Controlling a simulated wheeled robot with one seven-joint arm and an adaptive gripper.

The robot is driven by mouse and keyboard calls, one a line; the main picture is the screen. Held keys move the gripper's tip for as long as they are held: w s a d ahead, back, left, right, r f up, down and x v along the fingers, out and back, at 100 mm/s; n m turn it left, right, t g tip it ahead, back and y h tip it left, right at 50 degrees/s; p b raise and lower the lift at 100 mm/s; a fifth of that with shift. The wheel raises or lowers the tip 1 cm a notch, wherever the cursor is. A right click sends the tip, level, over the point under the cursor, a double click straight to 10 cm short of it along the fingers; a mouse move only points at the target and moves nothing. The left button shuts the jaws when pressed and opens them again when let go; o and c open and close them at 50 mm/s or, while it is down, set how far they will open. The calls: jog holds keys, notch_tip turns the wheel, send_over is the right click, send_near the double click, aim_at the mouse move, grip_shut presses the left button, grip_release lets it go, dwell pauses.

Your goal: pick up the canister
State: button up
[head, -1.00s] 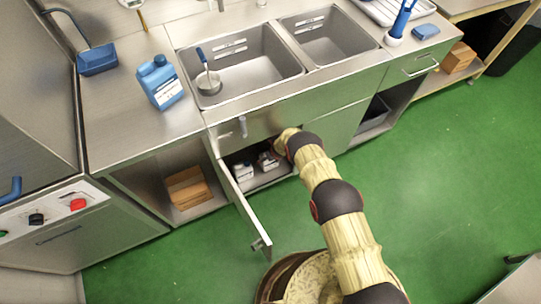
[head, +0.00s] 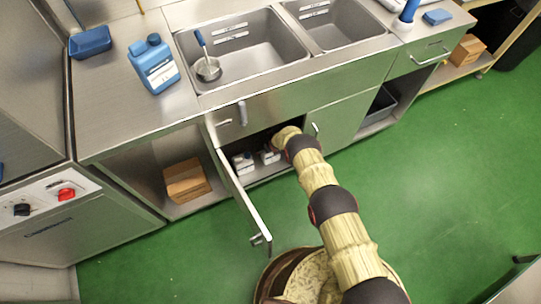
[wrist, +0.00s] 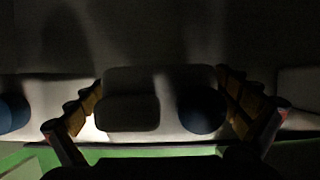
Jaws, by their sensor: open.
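My gripper (wrist: 162,112) is open inside the dark cabinet under the sink. In the wrist view its fingers stand on either side of a pale canister (wrist: 160,82) with a dark handle-like part and a dark round cap. I cannot tell whether the fingers touch it. In the head view the cabinet holds two small white containers, one at the left (head: 244,162) and one nearer my arm (head: 270,155). My gripper is mostly hidden there by the cabinet and my arm. A larger blue canister (head: 155,66) with a white label stands upright on the counter.
The cabinet door (head: 245,205) hangs open left of my arm. A second container with a blue cap (wrist: 12,114) is at the wrist view's left edge. A cardboard box (head: 186,181) sits in the open bay. The green floor at right is mostly clear.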

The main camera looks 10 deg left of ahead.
jog(key=shift+w+a+f, duration=0.1)
jog(key=shift+w+f, duration=0.05)
jog(key=shift+f, duration=0.15)
jog(key=shift+c, duration=0.4)
jog(key=c, duration=2)
jog(key=shift+c, duration=0.4)
jog(key=shift+r, duration=0.1)
